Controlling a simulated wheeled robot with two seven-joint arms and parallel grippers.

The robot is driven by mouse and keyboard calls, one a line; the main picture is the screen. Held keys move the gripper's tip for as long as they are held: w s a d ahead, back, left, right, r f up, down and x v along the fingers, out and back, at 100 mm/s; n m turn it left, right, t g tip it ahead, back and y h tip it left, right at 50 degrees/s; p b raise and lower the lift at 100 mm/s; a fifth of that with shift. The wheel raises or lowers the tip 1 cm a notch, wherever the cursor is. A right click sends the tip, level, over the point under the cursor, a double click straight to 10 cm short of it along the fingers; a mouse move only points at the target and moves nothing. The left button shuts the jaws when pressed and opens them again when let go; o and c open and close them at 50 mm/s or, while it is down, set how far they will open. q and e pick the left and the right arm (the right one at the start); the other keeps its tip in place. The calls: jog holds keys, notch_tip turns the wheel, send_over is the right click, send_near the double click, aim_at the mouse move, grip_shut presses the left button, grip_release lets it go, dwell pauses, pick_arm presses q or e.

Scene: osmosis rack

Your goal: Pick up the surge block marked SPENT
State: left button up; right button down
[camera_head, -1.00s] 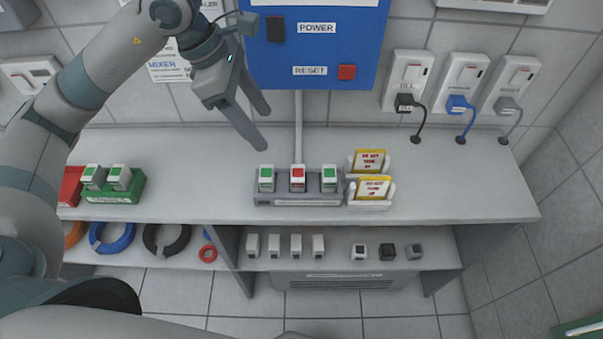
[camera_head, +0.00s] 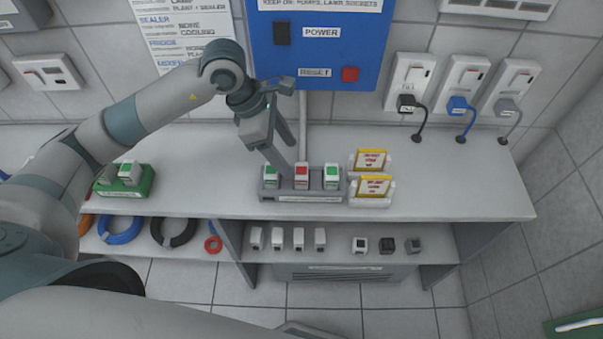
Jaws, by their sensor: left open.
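A grey rack (camera_head: 310,198) on the upper shelf holds three white surge blocks side by side. The middle block (camera_head: 302,175) has a red top face, while the left block (camera_head: 271,176) and the right block (camera_head: 331,176) have green ones. Any SPENT lettering is too small to read. My left gripper (camera_head: 291,160) is open and empty, fingers pointing down. In the picture its tips lie just above and behind the gap between the left and middle blocks; I cannot tell whether they touch. My right gripper is not in view.
Two yellow-framed cards (camera_head: 374,186) stand in white holders right of the rack. A green tray (camera_head: 140,181) with white blocks sits at the left, partly behind my arm. The blue panel (camera_head: 318,45) hangs behind. The shelf (camera_head: 460,185) is clear at right.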

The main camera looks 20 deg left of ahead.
aim_at(298, 170)
pick_arm(q)
jog(key=shift+x, duration=1.05)
jog(key=shift+d+f+p, duration=0.3)
jog(key=shift+f+p, duration=0.4)
jog(key=shift+p, duration=0.35)
jog(key=p+x, duration=0.1)
jog(key=x, duration=0.1)
jog(key=shift+d+f, duration=0.1)
jog(key=shift+f, duration=0.3)
jog(key=shift+w+d+f, duration=0.1)
jog(key=shift+f, duration=0.3)
jog(key=c, duration=1.2)
